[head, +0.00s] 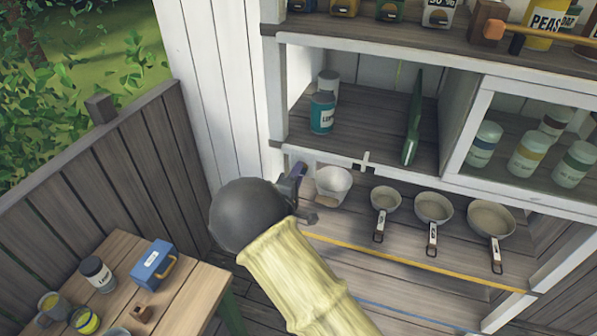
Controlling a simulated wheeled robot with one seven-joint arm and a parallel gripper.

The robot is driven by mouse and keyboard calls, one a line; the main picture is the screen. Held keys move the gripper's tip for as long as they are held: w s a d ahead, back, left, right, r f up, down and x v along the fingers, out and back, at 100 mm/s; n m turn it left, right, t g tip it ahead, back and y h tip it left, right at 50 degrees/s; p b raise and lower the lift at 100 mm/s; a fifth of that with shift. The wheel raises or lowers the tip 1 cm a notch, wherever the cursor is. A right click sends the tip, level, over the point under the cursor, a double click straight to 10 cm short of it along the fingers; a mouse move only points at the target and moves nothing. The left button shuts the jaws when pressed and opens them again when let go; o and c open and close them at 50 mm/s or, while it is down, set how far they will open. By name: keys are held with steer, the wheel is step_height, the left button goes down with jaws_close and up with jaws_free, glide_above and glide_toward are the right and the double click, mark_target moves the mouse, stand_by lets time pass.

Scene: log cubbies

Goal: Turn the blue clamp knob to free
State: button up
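My gripper (304,194) is at the left end of the shelving, just below the front edge of the middle shelf and left of a white bucket. My dark round wrist hides much of it, so I cannot tell whether its fingers are open or shut. A small dark blue-purple piece (297,172) shows at the gripper's upper side. I cannot tell whether it is the clamp knob or part of the gripper. No other blue clamp knob can be made out. A small white cross-shaped piece (365,162) sits on the middle shelf's front edge.
The white bucket (333,186) and several pans (433,208) stand on the lower shelf. A wooden table (190,300) at lower left holds a blue box (152,264) and jars.

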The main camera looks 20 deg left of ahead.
stand_by(0.3)
steer(key=s, duration=0.7)
steer(key=shift+a, duration=0.25)
steer(key=shift+s, duration=0.1)
stand_by(0.3)
steer(key=s+a+b, duration=0.1)
steer(key=s+b, duration=0.6)
steer(key=s, duration=1)
steer(key=shift+a+b, duration=0.2)
steer(key=shift+b, duration=0.2)
